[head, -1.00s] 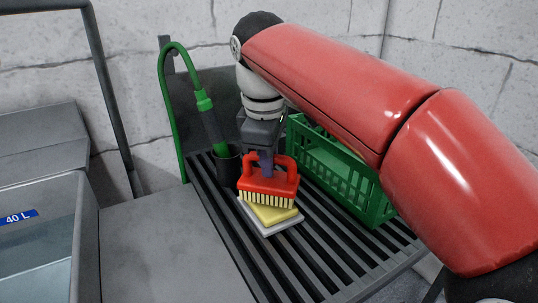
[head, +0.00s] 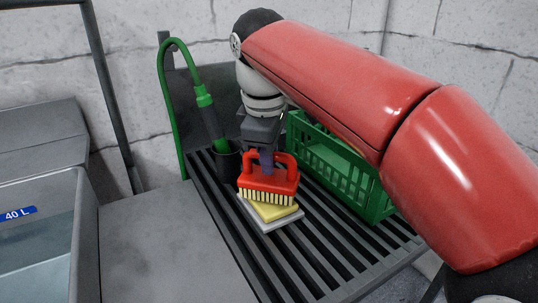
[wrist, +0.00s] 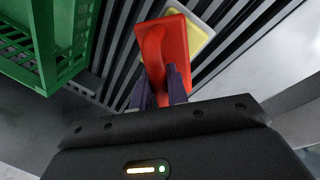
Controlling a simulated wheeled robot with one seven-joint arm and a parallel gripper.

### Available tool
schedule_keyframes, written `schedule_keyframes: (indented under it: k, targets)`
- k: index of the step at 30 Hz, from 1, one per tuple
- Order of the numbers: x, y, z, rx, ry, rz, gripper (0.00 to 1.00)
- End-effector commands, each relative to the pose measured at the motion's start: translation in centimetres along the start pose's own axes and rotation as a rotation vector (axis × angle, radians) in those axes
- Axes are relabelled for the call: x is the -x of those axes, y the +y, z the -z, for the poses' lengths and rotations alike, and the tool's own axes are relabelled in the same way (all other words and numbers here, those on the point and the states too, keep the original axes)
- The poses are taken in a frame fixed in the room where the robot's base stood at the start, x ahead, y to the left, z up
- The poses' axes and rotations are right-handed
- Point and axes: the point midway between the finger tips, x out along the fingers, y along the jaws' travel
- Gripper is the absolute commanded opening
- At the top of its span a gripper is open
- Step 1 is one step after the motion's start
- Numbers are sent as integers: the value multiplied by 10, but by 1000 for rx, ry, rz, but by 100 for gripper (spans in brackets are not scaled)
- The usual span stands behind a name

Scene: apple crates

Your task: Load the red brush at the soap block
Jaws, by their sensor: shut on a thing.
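The red brush (head: 268,180) has a handle on top and pale bristles below. My gripper (head: 266,168) is shut on its handle and holds it bristles down. In the wrist view the red brush (wrist: 167,62) sits between the fingers of my gripper (wrist: 160,95). The yellow soap block (head: 272,212) lies on a pale grey tray (head: 272,226) under the bristles. The bristles are at the block's upper edge; whether they touch it I cannot tell. The soap block also shows behind the brush in the wrist view (wrist: 197,38).
The tray lies on a dark slatted rack (head: 235,235). A green crate (head: 335,165) stands to the right. A water basin (head: 35,250) is at far left, beside a bare grey surface (head: 160,240).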

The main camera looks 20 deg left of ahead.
Motion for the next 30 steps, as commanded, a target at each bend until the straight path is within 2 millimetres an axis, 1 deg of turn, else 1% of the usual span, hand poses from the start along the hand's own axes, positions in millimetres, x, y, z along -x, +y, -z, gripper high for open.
schedule_keyframes:
  k: [19,30]
  targets:
    - [-8,-2,0,0,0,-1,0]
    - [-7,-2,0,0,0,0,0]
